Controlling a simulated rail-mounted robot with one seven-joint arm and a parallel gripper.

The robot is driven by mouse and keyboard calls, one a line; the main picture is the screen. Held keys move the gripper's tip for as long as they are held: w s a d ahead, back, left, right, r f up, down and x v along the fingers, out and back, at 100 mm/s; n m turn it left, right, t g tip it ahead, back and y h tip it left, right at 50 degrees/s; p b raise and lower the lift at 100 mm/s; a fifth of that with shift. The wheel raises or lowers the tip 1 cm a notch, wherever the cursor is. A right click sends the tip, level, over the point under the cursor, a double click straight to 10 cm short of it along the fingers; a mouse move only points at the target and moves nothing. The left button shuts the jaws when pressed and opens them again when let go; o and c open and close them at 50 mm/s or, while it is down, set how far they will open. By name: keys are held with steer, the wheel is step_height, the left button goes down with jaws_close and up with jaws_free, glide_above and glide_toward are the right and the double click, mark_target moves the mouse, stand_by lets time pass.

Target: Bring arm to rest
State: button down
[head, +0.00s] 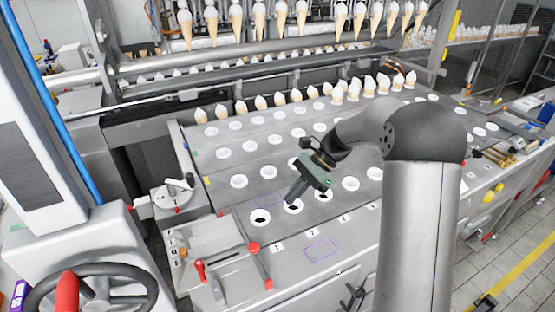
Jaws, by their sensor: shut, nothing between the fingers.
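My arm rises at the right of the head view and bends left over the machine's grey deck (215,180). My gripper (290,201) hangs at the arm's end, pointing down and to the left. It is shut with nothing in it. Its tip appears over the front row of white-ringed holes, in front of one ring (293,207). I cannot tell the exact height of the tip above the deck.
A row of filled cones (261,102) stands along the deck's back, with more cones (236,20) hanging above. A control box with a red lever (200,268) sits at the front left. A handwheel (90,290) is at lower left. The deck's left part is clear.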

steer(key=s+d+r+n+t+h, duration=0.1)
steer(key=s+n, duration=0.3)
steer(key=s, duration=0.5)
steer(key=s+d+n+t+h, duration=0.2)
steer(key=s+d+n+h, duration=0.1)
steer(key=s, duration=0.6)
steer(key=s+d+r+n+t+h, duration=0.1)
steer(key=s+n+h, duration=0.3)
steer(key=s, duration=0.5)
steer(key=shift+s+d+r+n, duration=0.15)
steer(key=shift+d+r+n, duration=0.2)
steer(key=shift+d+n, duration=0.7)
steer(key=shift+a, duration=0.15)
